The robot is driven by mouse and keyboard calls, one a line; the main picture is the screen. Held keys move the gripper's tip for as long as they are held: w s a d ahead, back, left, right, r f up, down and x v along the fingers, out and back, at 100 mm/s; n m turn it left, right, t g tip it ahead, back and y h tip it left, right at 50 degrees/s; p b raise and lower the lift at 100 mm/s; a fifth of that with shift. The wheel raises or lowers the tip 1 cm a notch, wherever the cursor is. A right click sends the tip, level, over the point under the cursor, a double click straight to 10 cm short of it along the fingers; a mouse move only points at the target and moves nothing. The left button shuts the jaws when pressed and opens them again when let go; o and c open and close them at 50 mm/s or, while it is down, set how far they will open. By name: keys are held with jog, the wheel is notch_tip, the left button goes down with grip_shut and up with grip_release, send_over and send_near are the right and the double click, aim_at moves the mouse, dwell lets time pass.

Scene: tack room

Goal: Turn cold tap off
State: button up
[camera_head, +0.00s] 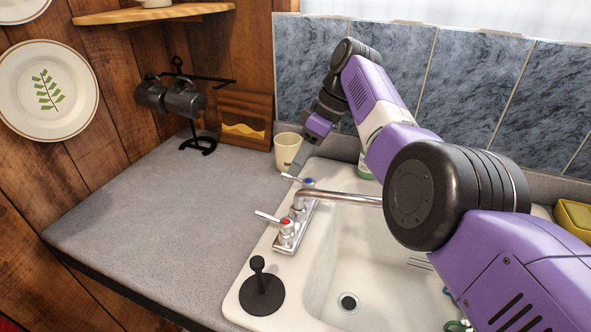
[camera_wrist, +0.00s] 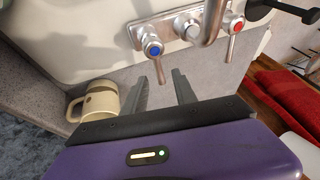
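The cold tap with its blue cap (camera_head: 308,182) stands on the far end of the chrome faucet. Its lever (camera_head: 291,177) points left, over the counter side. In the wrist view the blue cap (camera_wrist: 153,47) is just ahead of my gripper (camera_wrist: 161,77), which is open. The end of the cold lever (camera_wrist: 160,72) appears between the two fingertips, with a gap visible on both sides. The hot tap with its red cap (camera_head: 286,225) is at the near end, its lever pointing left. In the head view my fingers (camera_head: 296,165) are partly hidden behind my wrist.
A cream mug (camera_head: 287,150) stands close to my gripper at the back. The spout (camera_head: 340,198) reaches over the white sink (camera_head: 318,285). A black plunger-shaped stopper (camera_head: 262,290) sits on the near rim. The grey counter (camera_head: 150,220) at left is mostly clear.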

jog(key=shift+v, duration=2.45)
